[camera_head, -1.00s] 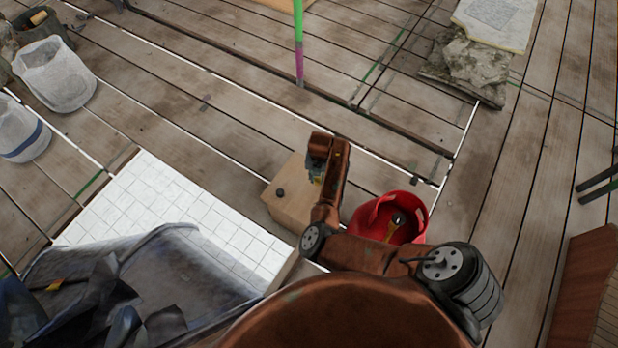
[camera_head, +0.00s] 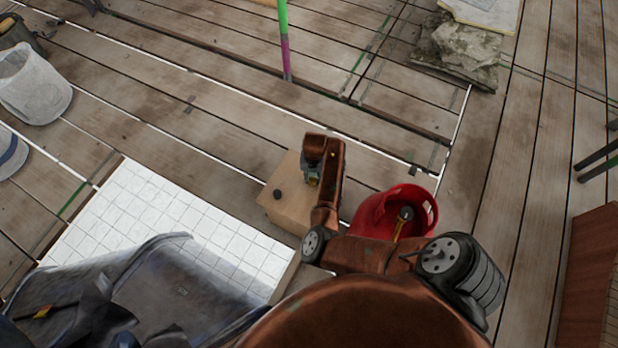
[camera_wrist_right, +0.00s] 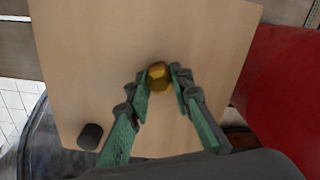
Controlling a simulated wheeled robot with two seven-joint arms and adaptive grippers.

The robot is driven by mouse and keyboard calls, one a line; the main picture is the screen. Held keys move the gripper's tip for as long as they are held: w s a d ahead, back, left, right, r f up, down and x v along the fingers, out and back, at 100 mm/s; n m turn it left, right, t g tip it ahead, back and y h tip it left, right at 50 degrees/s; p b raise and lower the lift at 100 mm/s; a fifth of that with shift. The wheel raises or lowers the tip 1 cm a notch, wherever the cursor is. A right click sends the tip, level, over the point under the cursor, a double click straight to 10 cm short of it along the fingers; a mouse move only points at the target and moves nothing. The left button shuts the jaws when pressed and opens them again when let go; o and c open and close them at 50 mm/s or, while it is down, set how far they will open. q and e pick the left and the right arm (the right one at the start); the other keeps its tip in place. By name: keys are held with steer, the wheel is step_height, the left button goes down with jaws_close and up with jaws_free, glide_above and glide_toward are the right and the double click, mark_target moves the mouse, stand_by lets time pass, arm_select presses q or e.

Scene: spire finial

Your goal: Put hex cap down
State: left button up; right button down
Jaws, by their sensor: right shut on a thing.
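The hex cap (camera_wrist_right: 159,77) is a small gold hexagonal piece seen from above in the right wrist view. My right gripper (camera_wrist_right: 161,82) is shut on it, with its green fingers on either side. The gripper (camera_head: 313,178) is over a light wooden block (camera_head: 288,206), which also fills much of the wrist view (camera_wrist_right: 90,50). I cannot tell whether the cap touches the block's top. In the head view the cap is not clearly visible by the gripper.
A small black knob (camera_head: 277,195) is on the block's left side. A red bucket (camera_head: 368,220) with a yellow-handled tool stands right beside the block. A white tiled sheet (camera_head: 130,205) and a grey container (camera_head: 185,285) lie left. Plank floor behind is mostly clear.

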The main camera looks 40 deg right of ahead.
mark_target(313, 178)
arm_select(q)
steer(key=shift+r, duration=0.4)
arm_select(e)
steer(key=shift+f, duration=0.15)
steer(key=c, duration=1.7)
jaws_free()
steer(key=shift+r, duration=0.35)
step_height(313, 178, up, 6)
steer(key=p, duration=0.3)
steer(key=shift+f, duration=0.1)
arm_select(q)
steer(key=s+a+f+p, duration=0.1)
steer(key=s+f, duration=0.2)
steer(key=f, duration=0.4)
steer(key=s+a+f+p, duration=0.2)
steer(key=s+f, duration=0.2)
steer(key=f, duration=0.4)
steer(key=shift+a+f+y, duration=0.25)
steer(key=shift+f+y, duration=0.05)
arm_select(e)
steer(key=shift+r, duration=2.85)
